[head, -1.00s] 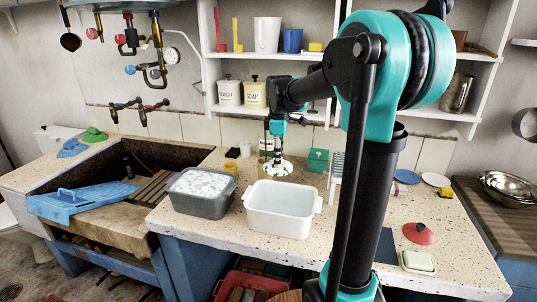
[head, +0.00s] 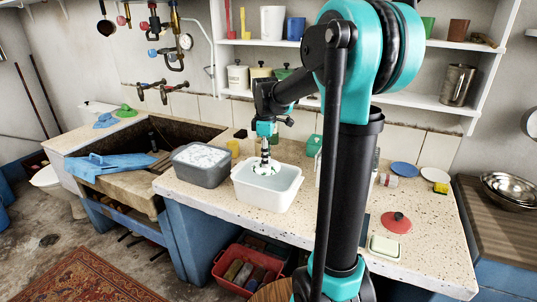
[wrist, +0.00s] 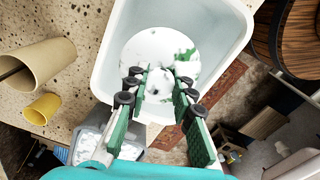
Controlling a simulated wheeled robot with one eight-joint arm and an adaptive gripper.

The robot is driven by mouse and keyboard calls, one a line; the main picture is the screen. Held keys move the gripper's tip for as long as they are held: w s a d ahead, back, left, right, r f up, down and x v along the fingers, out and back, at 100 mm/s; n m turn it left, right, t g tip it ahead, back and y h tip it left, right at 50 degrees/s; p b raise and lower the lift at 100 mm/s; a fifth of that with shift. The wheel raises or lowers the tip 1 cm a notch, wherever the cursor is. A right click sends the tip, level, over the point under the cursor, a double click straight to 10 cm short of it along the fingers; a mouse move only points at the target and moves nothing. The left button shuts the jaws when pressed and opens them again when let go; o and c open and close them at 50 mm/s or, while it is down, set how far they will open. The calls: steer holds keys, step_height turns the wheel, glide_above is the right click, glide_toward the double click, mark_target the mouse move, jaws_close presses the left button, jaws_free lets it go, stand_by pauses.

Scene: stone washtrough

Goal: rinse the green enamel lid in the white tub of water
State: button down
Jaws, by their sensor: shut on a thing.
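The green enamel lid (wrist: 150,50) is mostly covered in white suds, with green showing in patches at its edge. My gripper (wrist: 160,88) is shut on the lid from above. In the head view my gripper (head: 265,153) points down over the white tub (head: 268,198), with the lid (head: 264,168) inside the outline of its opening. The wrist view also shows the tub (wrist: 110,50) around the lid. I cannot tell whether the lid touches the water. The lid's underside is hidden.
A grey tub of suds (head: 200,178) stands left of the white tub. A yellow cup (wrist: 42,108) and a beige cup (wrist: 50,58) are close by. A red lid (head: 396,222) and a soap dish (head: 385,246) lie to the right. The stone sink (head: 130,180) is at the left.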

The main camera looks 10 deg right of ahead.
steer(key=shift+s+d+f, duration=0.1)
steer(key=shift+s+f, duration=0.05)
steer(key=shift+f, duration=0.75)
steer(key=shift+s+f, duration=0.15)
steer(key=shift+f, duration=2.05)
steer(key=shift+r, duration=3.45)
steer(key=shift+r, duration=2.05)
